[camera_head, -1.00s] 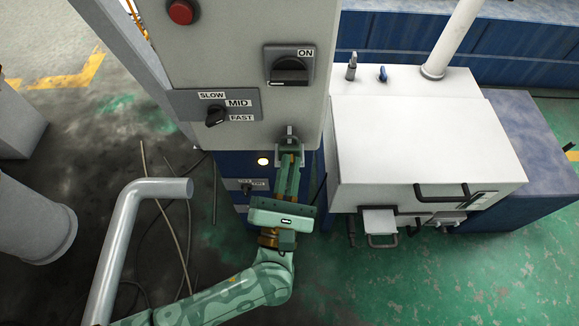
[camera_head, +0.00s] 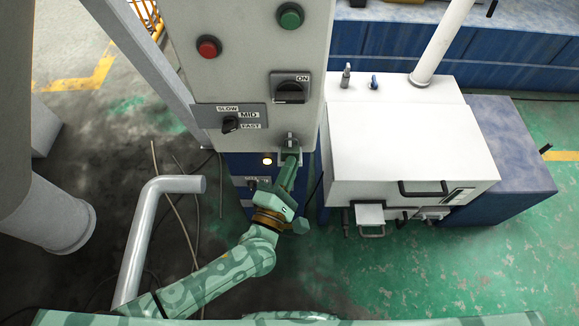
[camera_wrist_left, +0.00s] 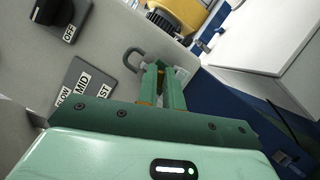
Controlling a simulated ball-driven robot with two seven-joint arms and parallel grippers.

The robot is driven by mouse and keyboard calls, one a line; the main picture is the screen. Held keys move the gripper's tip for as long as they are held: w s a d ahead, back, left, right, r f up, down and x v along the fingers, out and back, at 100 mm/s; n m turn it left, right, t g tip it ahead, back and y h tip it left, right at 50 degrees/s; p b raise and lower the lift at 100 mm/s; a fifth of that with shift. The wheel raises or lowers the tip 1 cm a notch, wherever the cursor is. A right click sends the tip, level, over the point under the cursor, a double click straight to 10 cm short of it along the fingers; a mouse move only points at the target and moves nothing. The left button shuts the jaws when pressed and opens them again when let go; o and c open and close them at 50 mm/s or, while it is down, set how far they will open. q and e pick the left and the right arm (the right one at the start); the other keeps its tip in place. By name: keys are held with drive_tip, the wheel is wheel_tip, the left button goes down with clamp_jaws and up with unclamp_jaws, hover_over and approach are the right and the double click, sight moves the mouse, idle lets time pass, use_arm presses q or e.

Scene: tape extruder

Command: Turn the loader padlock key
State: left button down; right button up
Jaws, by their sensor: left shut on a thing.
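The loader padlock shows as a grey shackle (camera_head: 291,138) at the lower right corner of the grey cabinet's front. The shackle also shows in the left wrist view (camera_wrist_left: 133,56), just beyond and left of my fingertips. My left gripper (camera_head: 289,154) is at the padlock, directly below the shackle. In the left wrist view the green fingers (camera_wrist_left: 163,72) are close together, shut on the padlock key. The key and most of the padlock body are hidden by the fingers. My right gripper is not in view.
The grey cabinet (camera_head: 249,65) carries a red button (camera_head: 208,47), a green button (camera_head: 290,16), an ON switch (camera_head: 291,88) and a SLOW/MID/FAST selector (camera_head: 230,124). A white machine box (camera_head: 410,140) stands close on the right. A bent grey pipe (camera_head: 150,215) is on the left.

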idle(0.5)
use_arm(q)
drive_tip(key=c, duration=1.5)
unclamp_jaws()
drive_tip(key=shift+s, duration=0.1)
drive_tip(key=shift+f, duration=0.15)
